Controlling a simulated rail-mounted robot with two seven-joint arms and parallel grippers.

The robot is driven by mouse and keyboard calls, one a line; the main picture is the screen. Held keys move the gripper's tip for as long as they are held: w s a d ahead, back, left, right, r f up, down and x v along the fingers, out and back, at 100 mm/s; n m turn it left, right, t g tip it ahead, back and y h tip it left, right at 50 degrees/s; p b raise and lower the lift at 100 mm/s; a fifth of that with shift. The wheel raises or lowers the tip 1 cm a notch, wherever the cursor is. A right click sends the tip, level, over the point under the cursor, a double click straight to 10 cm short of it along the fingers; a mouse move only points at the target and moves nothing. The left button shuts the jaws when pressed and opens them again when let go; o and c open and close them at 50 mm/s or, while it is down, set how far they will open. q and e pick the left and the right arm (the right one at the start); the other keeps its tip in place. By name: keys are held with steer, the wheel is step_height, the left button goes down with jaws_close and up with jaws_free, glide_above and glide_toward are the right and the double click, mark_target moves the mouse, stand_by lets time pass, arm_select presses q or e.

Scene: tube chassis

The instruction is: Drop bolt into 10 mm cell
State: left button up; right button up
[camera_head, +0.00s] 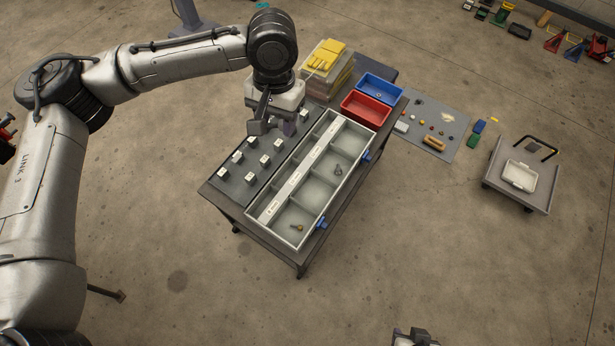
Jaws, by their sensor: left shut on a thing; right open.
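The sorting tray (317,218) is a long grey box with several cells, standing on the dark table. A pale strip (292,181) with small labels runs along it; I cannot read them. A brass-coloured bolt (297,227) lies in the near cell, and grey metal hardware (338,169) lies in a farther cell. My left gripper (259,127) points down above the back left of the table, left of the tray. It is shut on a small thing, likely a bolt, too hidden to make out. My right gripper (414,337) shows only partly at the bottom edge, open, away from the table.
Several small pale blocks (251,178) stand on a dark board left of the tray. Red (366,109) and blue (379,88) bins and a stack with yellow gloves (325,57) are at the back. A mat (440,122) and a cart (521,178) are on the floor at right.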

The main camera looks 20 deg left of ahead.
arm_select(q)
steer(key=shift+w+r, duration=0.1)
steer(key=shift+w, duration=0.15)
arm_select(e)
steer(key=shift+w+r, duration=0.1)
steer(key=shift+w, duration=0.25)
arm_select(q)
steer(key=shift+s, duration=0.1)
